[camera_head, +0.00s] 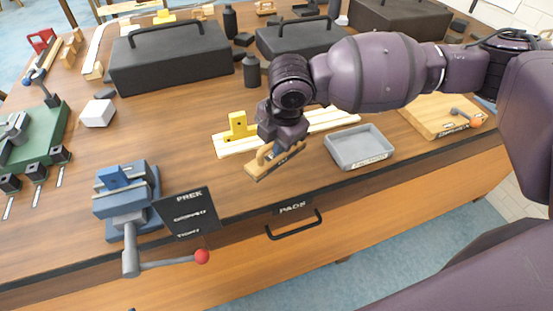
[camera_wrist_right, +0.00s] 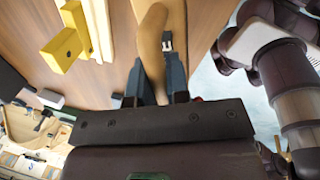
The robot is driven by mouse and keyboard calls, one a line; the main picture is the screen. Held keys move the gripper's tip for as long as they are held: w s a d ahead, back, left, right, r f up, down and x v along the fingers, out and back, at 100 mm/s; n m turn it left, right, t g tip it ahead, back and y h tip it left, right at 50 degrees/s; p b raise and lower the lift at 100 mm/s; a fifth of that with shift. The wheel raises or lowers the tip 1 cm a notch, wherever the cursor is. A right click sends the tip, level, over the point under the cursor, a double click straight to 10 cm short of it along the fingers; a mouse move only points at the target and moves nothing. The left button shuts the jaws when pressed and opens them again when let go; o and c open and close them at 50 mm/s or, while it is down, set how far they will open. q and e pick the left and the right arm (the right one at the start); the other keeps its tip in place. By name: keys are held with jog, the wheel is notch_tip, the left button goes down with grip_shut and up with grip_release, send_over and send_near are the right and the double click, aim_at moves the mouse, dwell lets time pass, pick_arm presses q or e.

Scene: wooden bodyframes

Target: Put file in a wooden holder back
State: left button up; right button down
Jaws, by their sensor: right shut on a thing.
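The file in a wooden holder (camera_head: 261,170) is a tan wooden piece with a raised, looped handle, near the middle front of the workbench. My right gripper (camera_head: 277,148) is above it and shut on its handle. In the right wrist view the tan wooden handle (camera_wrist_right: 151,40) runs up from between the two dark fingers (camera_wrist_right: 155,82). The gripper hides part of the piece. I cannot tell whether its underside touches the bench. My left gripper is not in view.
A yellow block (camera_head: 238,126) on pale rails lies just behind the held piece. A grey tray (camera_head: 372,135) is to its right, with a wooden board (camera_head: 430,108) beyond. A blue vise (camera_head: 125,192) and dark sign (camera_head: 188,212) stand front left. Black cases (camera_head: 170,68) stand behind.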

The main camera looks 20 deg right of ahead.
aim_at(277, 160)
jog(key=shift+f+b, duration=0.35)
jog(key=shift+f, duration=2.5)
jog(key=c, duration=1.1)
grip_release()
jog(key=shift+f, duration=0.15)
notch_tip(277, 160, up, 12)
jog(key=s+d+p, duration=0.1)
jog(key=s, duration=0.1)
jog(key=shift+p, duration=0.35)
jog(key=shift+s, duration=0.1)
